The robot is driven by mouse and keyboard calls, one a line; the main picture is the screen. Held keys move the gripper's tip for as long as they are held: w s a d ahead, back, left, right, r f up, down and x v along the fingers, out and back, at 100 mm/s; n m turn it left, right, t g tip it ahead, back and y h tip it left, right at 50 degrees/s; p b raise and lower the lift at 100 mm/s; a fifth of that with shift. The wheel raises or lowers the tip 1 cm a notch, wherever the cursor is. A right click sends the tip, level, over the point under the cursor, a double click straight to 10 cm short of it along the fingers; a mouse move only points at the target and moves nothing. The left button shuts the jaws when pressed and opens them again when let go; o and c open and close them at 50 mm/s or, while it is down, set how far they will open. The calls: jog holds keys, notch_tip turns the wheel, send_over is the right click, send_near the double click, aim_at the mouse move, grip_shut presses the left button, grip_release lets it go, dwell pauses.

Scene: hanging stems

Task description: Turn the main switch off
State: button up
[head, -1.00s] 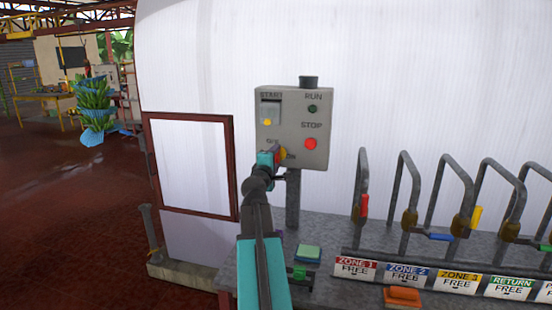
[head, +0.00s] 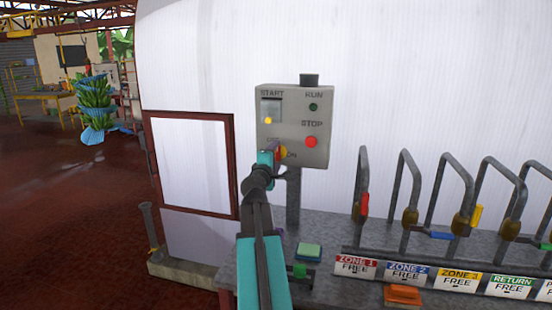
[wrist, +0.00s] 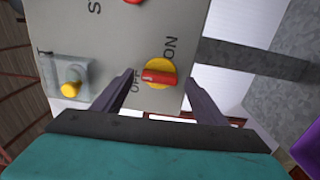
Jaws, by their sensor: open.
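The main switch (head: 283,153) is a yellow round knob with a red handle, low on the grey control box (head: 312,165). In the wrist view the switch (wrist: 160,72) sits between the OFF and ON labels, and its red handle lies along the box's up-down direction. My gripper (head: 275,148) is at the switch and partly covers it in the head view. In the wrist view my gripper (wrist: 159,80) is open, one finger on each side of the knob, with nothing held. Whether the fingers touch the knob I cannot tell.
The box also has a START cover with a yellow knob (head: 268,120), a red STOP button (head: 311,142) and a dark RUN lamp (head: 313,107). A row of bent metal pipes with coloured handles (head: 440,236) stands to the right.

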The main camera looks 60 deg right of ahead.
jog(key=b+v, duration=0.3)
jog(key=v, duration=0.5)
jog(key=shift+a+f+b, duration=0.15)
jog(key=shift+a+b, duration=0.05)
jog(key=shift+b, duration=0.25)
jog(key=shift+b+v, duration=2.4)
jog(key=shift+b, duration=1.95)
jog(key=shift+w, duration=0.1)
